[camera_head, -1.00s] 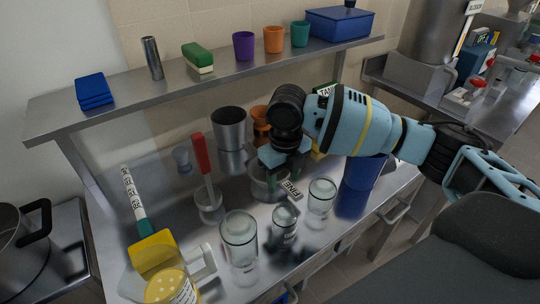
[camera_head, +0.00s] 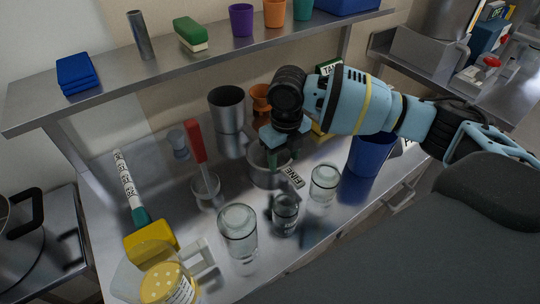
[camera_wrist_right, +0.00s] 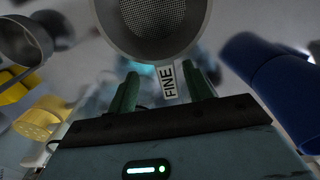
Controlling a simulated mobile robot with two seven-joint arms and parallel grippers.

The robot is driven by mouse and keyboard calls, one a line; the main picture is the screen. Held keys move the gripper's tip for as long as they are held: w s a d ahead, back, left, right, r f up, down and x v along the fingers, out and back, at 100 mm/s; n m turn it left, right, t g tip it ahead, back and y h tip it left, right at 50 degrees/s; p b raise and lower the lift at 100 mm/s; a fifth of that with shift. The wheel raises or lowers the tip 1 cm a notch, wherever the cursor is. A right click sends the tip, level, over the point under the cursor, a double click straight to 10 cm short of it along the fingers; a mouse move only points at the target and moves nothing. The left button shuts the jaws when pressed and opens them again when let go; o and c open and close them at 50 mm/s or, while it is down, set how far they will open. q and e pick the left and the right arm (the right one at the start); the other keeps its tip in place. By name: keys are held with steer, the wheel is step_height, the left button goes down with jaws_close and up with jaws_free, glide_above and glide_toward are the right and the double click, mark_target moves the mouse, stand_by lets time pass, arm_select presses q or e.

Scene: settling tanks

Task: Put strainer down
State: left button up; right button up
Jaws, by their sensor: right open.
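The strainer (camera_head: 262,176) is a grey mesh bowl with a short handle tag reading FINE (camera_head: 293,177). It appears to sit on the steel counter, near the middle. In the right wrist view its mesh bowl (camera_wrist_right: 160,25) is at the top, with the tag (camera_wrist_right: 168,82) pointing toward my gripper. My right gripper (camera_head: 284,154) is just above the strainer in the head view. In the wrist view its green fingers (camera_wrist_right: 163,88) are apart, with the tag between them; I cannot tell whether they touch it. My left gripper is not in view.
Clear glass jars (camera_head: 238,228) stand in front of the strainer, and a blue cup (camera_head: 369,154) is to its right. A red-handled tool (camera_head: 196,145) and a metal cup (camera_head: 227,108) are to the left and behind. A shelf (camera_head: 180,70) spans the back.

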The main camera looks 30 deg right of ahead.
mark_target(286, 168)
steer(key=shift+s+d+f, duration=0.1)
steer(key=shift+d+f, duration=0.05)
steer(key=shift+f, duration=1.15)
steer(key=shift+s+d+f, duration=0.1)
steer(key=shift+d+f, duration=0.05)
steer(key=shift+f, duration=1.1)
jaws_close()
steer(key=shift+r, duration=0.1)
step_height(286, 168, up, 10)
